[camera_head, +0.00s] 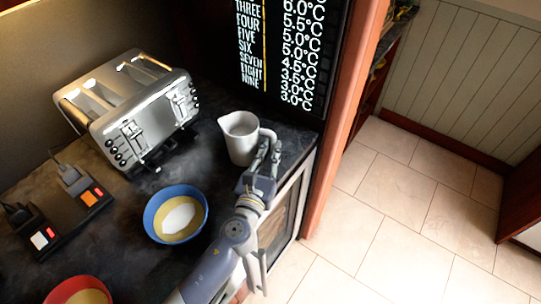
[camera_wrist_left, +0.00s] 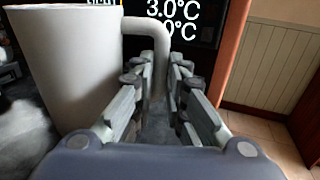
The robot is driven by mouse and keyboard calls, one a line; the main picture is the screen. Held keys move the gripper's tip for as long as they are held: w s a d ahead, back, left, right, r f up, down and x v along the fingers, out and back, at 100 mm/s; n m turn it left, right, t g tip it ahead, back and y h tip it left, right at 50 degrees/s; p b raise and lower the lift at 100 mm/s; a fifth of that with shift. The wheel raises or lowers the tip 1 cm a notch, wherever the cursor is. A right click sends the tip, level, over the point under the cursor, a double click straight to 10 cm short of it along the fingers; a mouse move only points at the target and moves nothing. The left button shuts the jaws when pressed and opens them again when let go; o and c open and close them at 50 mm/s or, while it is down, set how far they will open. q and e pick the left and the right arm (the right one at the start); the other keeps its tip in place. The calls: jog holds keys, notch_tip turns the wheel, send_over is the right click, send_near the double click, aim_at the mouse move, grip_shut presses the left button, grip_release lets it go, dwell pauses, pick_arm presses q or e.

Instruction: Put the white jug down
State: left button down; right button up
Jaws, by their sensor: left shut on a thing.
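The white jug (camera_head: 239,137) is upright at the right end of the dark counter (camera_head: 225,200), near the wall with the lit display. Its handle points toward my gripper. My left gripper (camera_head: 268,158) is shut on the jug's handle. In the left wrist view the jug (camera_wrist_left: 68,65) fills the left side, and the fingers (camera_wrist_left: 158,85) sit on both sides of the handle. The jug's base looks at or close above the counter; I cannot tell whether it touches. My right gripper is not in view.
A silver toaster (camera_head: 135,108) stands left of the jug. A blue and yellow bowl (camera_head: 176,214) is in front, with a red-rimmed bowl (camera_head: 78,291) at the bottom left. A power strip (camera_head: 62,213) lies at the left. The tiled floor (camera_head: 400,215) on the right is clear.

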pick_arm(q)
jog(key=shift+w, duration=0.1)
jog(key=shift+f, duration=0.2)
jog(key=c, duration=1.6)
grip_release()
jog(key=shift+r, duration=0.15)
jog(key=b+v, duration=0.1)
jog(key=v, duration=0.4)
jog(key=b+v, duration=0.1)
jog(key=v, duration=0.5)
jog(key=shift+f, duration=0.2)
jog(key=shift+s+a+r, duration=0.15)
jog(key=shift+s, duration=0.45)
